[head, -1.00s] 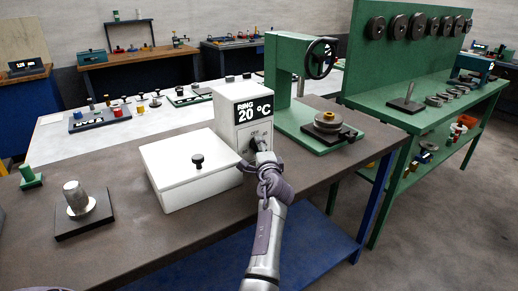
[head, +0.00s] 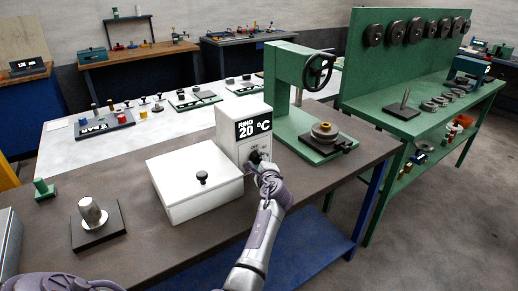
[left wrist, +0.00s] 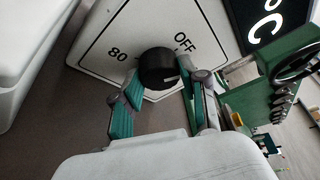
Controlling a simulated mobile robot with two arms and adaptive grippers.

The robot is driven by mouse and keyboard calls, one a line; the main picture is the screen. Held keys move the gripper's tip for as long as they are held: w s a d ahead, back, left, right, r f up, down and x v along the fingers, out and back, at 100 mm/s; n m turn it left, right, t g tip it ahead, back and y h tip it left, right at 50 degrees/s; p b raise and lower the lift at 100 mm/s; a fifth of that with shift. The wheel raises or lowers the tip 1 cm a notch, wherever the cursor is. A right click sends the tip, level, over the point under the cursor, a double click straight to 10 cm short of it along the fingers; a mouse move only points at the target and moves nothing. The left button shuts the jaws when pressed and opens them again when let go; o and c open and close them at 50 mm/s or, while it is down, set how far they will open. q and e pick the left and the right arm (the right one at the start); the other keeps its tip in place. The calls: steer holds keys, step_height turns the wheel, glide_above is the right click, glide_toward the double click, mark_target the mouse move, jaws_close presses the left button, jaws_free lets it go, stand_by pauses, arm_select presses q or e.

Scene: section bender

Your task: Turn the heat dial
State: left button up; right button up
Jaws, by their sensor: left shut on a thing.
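The heat dial (left wrist: 158,68) is a black round knob on the white front plate of the heater box (head: 228,134). The plate carries the marks OFF and 80, and the display (head: 254,126) above it reads RING 20 °C. My left gripper (head: 262,165) is at the dial. In the left wrist view its teal-padded fingers (left wrist: 155,92) are on either side of the knob, shut on it. My right gripper is not in view.
A white lidded box (head: 195,190) with a black knob stands left of the heater box. A green press with a handwheel (head: 318,70) stands to its right. A metal cylinder on a dark plate (head: 98,232) is at the left. Bare brown bench (head: 150,240) lies in front.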

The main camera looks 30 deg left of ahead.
arm_select(q)
steer(key=m+g+p, duration=0.1)
steer(key=m+p, duration=0.1)
steer(key=p, duration=0.1)
steer(key=r+m+g+p, duration=0.1)
steer(key=m+p, duration=0.1)
steer(key=p, duration=0.2)
steer(key=shift+w+g, duration=0.1)
steer(key=shift+g, duration=0.2)
steer(key=shift+m+p, duration=0.3)
steer(key=shift+m, duration=0.1)
steer(key=shift+w+f+m+g+p, duration=0.15)
steer(key=shift+m+g+p, duration=0.55)
steer(key=shift+m, duration=0.3)
steer(key=shift+f+m+g+y, duration=0.1)
steer(key=shift+m+g+y, duration=0.2)
steer(key=shift+m+g, duration=0.45)
steer(key=shift+w+d+f+m+g+y+b, duration=0.15)
steer(key=shift+m+g+b, duration=0.2)
steer(key=shift+m+b, duration=0.2)
steer(key=shift+a+m+g+y+b, duration=0.15)
steer(key=shift+m+g+b, duration=0.2)
steer(key=shift+m, duration=0.25)
steer(key=shift+d+m+g+b, duration=0.15)
steer(key=shift+m+g+b, duration=0.1)
steer(key=shift+m+b, duration=0.4)
